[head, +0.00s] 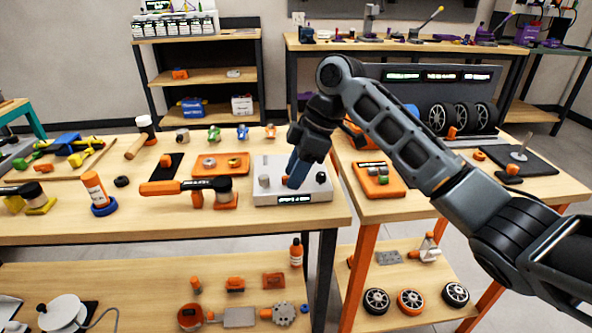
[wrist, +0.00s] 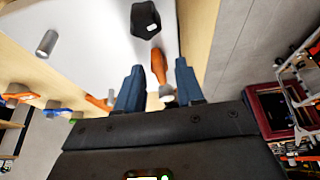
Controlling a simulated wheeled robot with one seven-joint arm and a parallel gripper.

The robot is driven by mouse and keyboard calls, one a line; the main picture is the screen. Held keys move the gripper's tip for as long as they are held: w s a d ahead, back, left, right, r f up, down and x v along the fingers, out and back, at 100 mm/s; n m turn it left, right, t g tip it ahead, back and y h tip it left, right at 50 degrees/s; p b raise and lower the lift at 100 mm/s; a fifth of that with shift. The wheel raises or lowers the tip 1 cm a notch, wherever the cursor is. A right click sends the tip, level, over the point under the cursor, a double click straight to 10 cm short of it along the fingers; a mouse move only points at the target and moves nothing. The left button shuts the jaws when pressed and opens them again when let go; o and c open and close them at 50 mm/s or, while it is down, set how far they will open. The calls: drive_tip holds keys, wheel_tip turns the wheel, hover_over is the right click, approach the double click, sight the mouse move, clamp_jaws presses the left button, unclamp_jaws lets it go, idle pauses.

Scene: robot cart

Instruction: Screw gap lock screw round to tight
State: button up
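A pale grey box (head: 262,197) with a small lit display on its front stands at the right end of the left bench. It carries a grey post (head: 264,181) on the left and a dark knob (head: 321,178) on the right; the post (wrist: 47,43) and a dark knob (wrist: 146,20) also show in the wrist view. My gripper (head: 293,182) points down over the middle of the box. In the wrist view my gripper (wrist: 158,72) is open, with an orange, pale-ended screw-like piece (wrist: 158,66) between its blue fingers. Gaps show on both sides; contact is not visible. No label names the gap lock screw.
An orange tray (head: 220,170) and a black-and-orange tool (head: 175,187) lie left of the box. Another orange tray (head: 378,187) stands on the right bench (head: 420,207). Black wheels (head: 437,118) stand behind my arm. A narrow gap separates the two benches.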

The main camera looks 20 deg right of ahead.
clamp_jaws()
idle(0.3)
